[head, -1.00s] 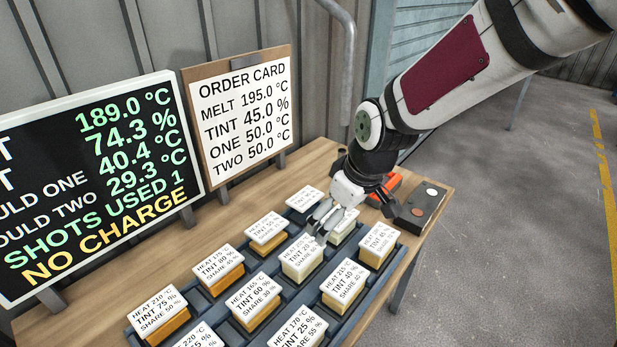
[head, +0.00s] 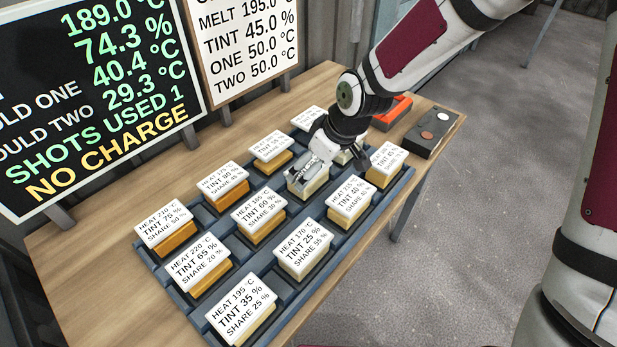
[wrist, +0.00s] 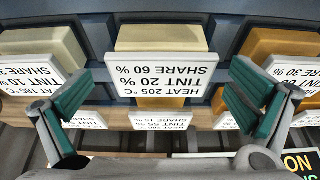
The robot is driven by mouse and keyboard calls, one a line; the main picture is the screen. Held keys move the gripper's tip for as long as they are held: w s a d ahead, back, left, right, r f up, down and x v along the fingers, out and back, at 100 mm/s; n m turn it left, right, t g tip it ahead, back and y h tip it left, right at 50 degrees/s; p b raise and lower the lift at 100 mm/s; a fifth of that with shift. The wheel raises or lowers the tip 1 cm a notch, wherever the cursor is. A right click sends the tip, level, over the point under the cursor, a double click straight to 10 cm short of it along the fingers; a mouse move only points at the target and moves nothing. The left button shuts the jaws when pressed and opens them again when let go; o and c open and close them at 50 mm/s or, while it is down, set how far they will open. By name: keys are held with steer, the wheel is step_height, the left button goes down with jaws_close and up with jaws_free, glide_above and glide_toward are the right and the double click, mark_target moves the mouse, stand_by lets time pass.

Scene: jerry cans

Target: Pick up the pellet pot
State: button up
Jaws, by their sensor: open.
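Several pellet pots with white label cards stand in a blue-grey tray (head: 275,300). The pot marked HEAT 205, TINT 20 %, SHARE 60 % (wrist: 160,40) is centred in the wrist view, its label upside down there. In the head view the same pot (head: 309,187) is partly hidden by my gripper (head: 311,168). My gripper is open and empty, and its green-padded fingers (wrist: 160,98) stand on the left and right of this label, with gaps on both sides. I cannot tell how low the fingers reach beside the pot.
Neighbouring pots stand close by, such as TINT 60 % (head: 259,217), TINT 40 % (head: 350,204) and TINT 10 % (wrist: 35,60). An orange object (head: 392,112) and a dark button box (head: 433,132) are at the table's right end. A readout board (head: 95,95) and an order card (head: 243,50) stand behind.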

steer(key=x, duration=0.5)
steer(key=shift+a+b, duration=0.15)
steer(key=shift+b, duration=0.25)
steer(key=shift+c, duration=0.2)
steer(key=c, duration=1.1)
